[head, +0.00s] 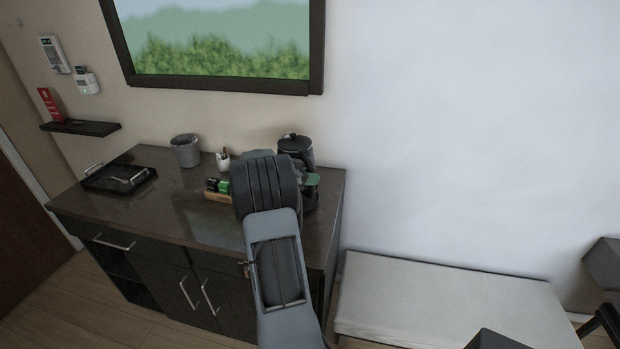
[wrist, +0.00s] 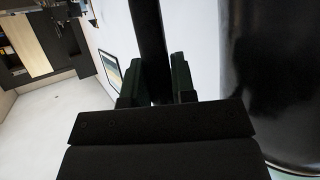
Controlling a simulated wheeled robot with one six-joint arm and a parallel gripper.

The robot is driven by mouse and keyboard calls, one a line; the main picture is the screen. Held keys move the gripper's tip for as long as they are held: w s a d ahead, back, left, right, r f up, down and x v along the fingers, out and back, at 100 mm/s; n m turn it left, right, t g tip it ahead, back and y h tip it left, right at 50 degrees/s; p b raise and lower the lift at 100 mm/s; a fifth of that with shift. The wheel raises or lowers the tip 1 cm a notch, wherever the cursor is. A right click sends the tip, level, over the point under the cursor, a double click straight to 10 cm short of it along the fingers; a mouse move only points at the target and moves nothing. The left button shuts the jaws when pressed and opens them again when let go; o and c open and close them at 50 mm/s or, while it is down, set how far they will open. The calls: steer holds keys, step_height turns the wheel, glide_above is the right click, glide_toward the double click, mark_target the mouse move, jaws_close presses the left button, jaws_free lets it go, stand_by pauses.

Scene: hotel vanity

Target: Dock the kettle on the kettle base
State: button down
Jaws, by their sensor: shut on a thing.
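The dark kettle (head: 297,150) shows at the right back part of the vanity counter, with its lid and upper body visible and its lower part hidden behind my arm. In the wrist view, the glossy dark kettle body (wrist: 276,70) fills the right side. My gripper (wrist: 157,88) is shut on the kettle's dark upright handle (wrist: 149,35), with one dark green finger on each side. In the head view, my gripper (head: 312,181) is mostly hidden by my own arm. I cannot make out the kettle base, or whether the kettle touches anything below.
On the counter (head: 190,215) are a black tray (head: 112,180) at left, a grey bin (head: 186,151), a white cup (head: 223,161) and a small box with green packets (head: 217,187) left of my arm. A low pale bench (head: 440,300) stands right of the vanity.

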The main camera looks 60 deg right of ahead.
steer(key=shift+f+b, duration=1.35)
steer(key=shift+b, duration=0.05)
steer(key=shift+w+a+p, duration=0.1)
steer(key=shift+a+p, duration=0.05)
steer(key=shift+p, duration=0.55)
steer(key=shift+r+p, duration=0.1)
steer(key=shift+p, duration=0.5)
steer(key=shift+f, duration=0.75)
stand_by(1.0)
steer(key=c, duration=1.3)
jaws_free()
steer(key=shift+o, duration=0.4)
steer(key=shift+f, duration=0.25)
steer(key=shift+r+p+v, duration=0.2)
steer(key=shift+p+v, duration=0.5)
steer(key=shift+v, duration=0.45)
steer(key=p, duration=0.6)
glide_toward(309, 188)
steer(key=shift+w+a, duration=0.1)
steer(key=shift+w, duration=0.3)
